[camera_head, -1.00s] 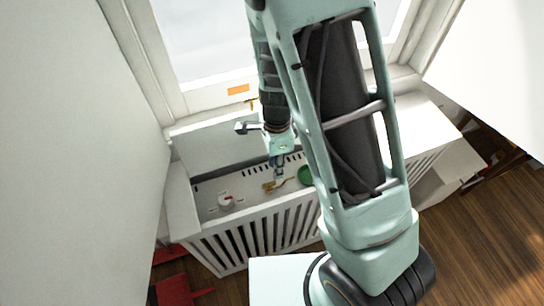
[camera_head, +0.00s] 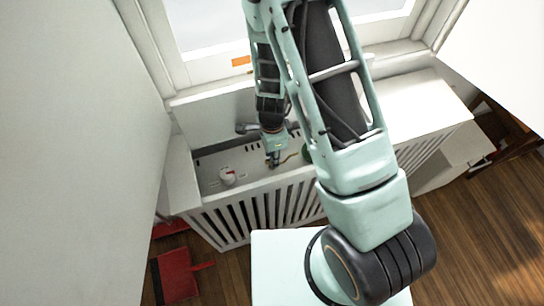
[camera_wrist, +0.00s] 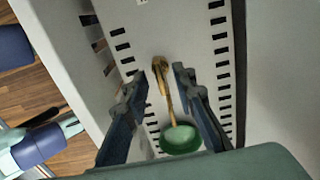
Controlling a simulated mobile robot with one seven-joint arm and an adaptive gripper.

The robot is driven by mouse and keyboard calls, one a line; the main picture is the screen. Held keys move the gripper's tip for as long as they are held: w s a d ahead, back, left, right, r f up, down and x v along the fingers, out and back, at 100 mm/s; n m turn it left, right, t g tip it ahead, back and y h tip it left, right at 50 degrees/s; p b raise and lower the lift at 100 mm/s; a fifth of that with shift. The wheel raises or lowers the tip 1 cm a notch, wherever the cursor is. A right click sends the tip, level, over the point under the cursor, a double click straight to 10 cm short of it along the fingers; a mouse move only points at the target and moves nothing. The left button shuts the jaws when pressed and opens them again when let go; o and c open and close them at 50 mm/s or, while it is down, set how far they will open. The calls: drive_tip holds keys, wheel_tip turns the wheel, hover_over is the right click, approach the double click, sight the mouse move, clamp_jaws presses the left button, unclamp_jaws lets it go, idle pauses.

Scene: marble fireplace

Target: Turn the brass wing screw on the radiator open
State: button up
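The brass wing screw (camera_wrist: 160,66) shows in the wrist view, at the upper end of a brass stem that runs to a round green knob (camera_wrist: 180,139). My gripper (camera_wrist: 161,73) is open, with one finger on each side of the brass wing; a gap shows on both sides. I cannot tell how far the fingertips reach down around it. In the head view my gripper (camera_head: 273,162) is inside the radiator recess and hides the wing. Part of the brass stem (camera_head: 291,157) and the green knob (camera_head: 306,153) show to its right.
A white dial with a red mark (camera_head: 227,176) stands left in the recess. The white slatted cover (camera_head: 262,212) forms the near wall. The window (camera_head: 205,45) and sill are behind.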

drive_tip(key=shift+f, duration=0.2)
clamp_jaws()
